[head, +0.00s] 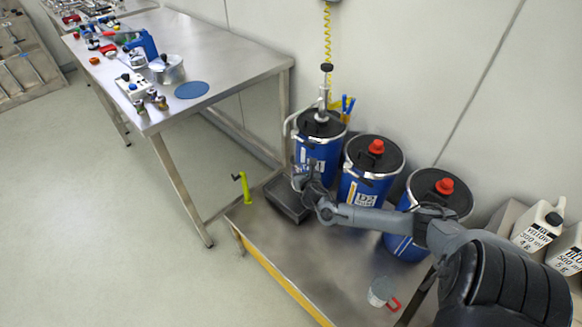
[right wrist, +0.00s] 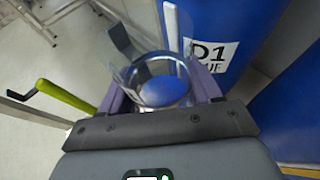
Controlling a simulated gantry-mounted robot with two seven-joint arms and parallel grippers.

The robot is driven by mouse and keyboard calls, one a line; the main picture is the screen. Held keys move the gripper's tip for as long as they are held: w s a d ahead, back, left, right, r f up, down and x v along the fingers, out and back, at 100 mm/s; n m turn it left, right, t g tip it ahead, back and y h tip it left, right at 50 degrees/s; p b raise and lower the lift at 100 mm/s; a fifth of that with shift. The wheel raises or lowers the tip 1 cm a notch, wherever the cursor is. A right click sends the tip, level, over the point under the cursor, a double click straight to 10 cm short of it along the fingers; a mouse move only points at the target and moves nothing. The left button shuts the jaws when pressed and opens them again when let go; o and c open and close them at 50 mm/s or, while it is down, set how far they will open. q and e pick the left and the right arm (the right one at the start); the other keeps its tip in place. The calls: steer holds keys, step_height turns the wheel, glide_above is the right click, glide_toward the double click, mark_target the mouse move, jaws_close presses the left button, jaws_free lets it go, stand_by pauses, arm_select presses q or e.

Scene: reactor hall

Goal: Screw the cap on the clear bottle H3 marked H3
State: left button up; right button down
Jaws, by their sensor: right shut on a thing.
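My right gripper (head: 308,182) reaches in from the right, in front of the left blue drum and over the black tray. In the right wrist view its purple fingers (right wrist: 160,92) are shut on a clear, round, open-topped vessel (right wrist: 128,78). A blue oval shows inside the vessel, with a pale upright strip above it. I cannot read any H3 mark on it, so I cannot tell if it is bottle H3. I cannot make out a cap for it in either view. My left gripper is not in view.
Three blue drums (head: 362,190) stand along the wall; the left one carries a pump (head: 322,103). A black tray (head: 287,202) and green crank (head: 243,187) are on the platform. A metal cup with a red handle (head: 381,291) stands in front. A steel table (head: 225,62) holds several items.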

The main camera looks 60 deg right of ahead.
arm_select(q)
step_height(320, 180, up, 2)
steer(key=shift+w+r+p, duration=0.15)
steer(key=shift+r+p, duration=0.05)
steer(key=shift+p, duration=0.55)
arm_select(e)
steer(key=s+r, duration=0.2)
steer(key=s, duration=0.1)
steer(key=shift+s+d+r, duration=0.1)
steer(key=shift+d+r, duration=0.05)
steer(key=shift+r, duration=0.1)
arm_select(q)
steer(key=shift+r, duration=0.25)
arm_select(e)
steer(key=shift+s+r, duration=0.25)
steer(key=shift+s, duration=0.35)
